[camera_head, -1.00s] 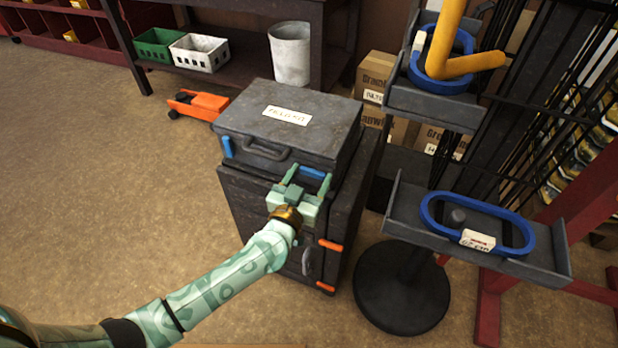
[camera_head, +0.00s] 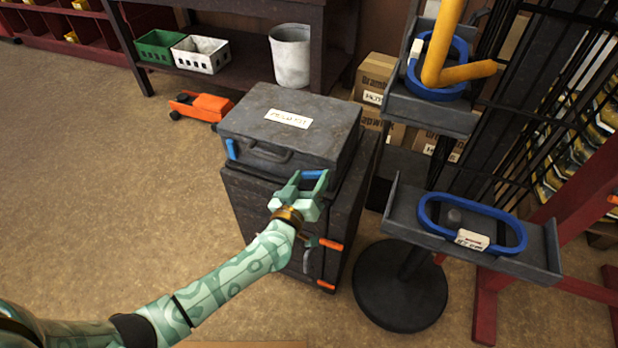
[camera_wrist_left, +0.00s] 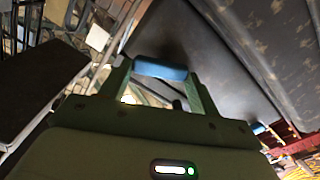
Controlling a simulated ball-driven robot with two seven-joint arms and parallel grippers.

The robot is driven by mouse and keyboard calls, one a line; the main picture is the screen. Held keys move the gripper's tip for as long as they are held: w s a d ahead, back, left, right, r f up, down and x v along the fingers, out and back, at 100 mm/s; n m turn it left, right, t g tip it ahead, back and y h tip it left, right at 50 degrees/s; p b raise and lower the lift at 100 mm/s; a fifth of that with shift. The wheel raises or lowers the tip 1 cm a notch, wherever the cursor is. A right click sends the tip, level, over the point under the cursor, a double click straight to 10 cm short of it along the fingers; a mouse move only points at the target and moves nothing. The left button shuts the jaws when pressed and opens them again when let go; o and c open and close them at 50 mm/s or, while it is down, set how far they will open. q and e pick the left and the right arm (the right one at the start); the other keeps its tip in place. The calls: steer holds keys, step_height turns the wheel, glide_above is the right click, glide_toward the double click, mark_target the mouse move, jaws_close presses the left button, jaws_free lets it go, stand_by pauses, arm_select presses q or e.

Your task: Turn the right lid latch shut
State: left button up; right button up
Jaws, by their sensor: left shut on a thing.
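A dark grey case (camera_head: 290,105) with a white label on its lid sits on a dark cabinet. The right lid latch (camera_head: 312,175) is a blue bar on the case's front, lying roughly crosswise in the head view. My left gripper (camera_head: 310,182) is shut on it, with a finger at each end. In the left wrist view the blue latch (camera_wrist_left: 160,70) spans the gap between the fingers. The left lid latch (camera_head: 232,149), also blue, stands roughly upright at the case's left front. My right gripper is not in view.
The dark cabinet (camera_head: 255,205) has orange handles (camera_head: 330,244) below my gripper. A stand with a grey tray (camera_head: 400,215) holding a blue ring (camera_head: 425,213) is close on the right. An orange jack (camera_head: 205,107) lies behind left. The floor at left is clear.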

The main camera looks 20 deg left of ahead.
arm_select(q)
steer(key=shift+n, duration=0.9)
steer(key=shift+f+n, duration=0.1)
steer(key=shift+n, duration=0.9)
steer(key=shift+n+p, duration=0.3)
steer(key=shift+n, duration=0.1)
steer(key=n, duration=0.2)
steer(key=shift+a+f+n, duration=0.1)
steer(key=shift+f+n, duration=0.05)
steer(key=shift+n, duration=0.25)
steer(key=shift+f+n, duration=0.1)
steer(key=shift+n, duration=2.3)
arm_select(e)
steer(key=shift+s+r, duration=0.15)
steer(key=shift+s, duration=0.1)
arm_select(q)
steer(key=shift+n, duration=0.4)
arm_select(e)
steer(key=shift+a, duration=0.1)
arm_select(q)
steer(key=shift+s+f, duration=0.1)
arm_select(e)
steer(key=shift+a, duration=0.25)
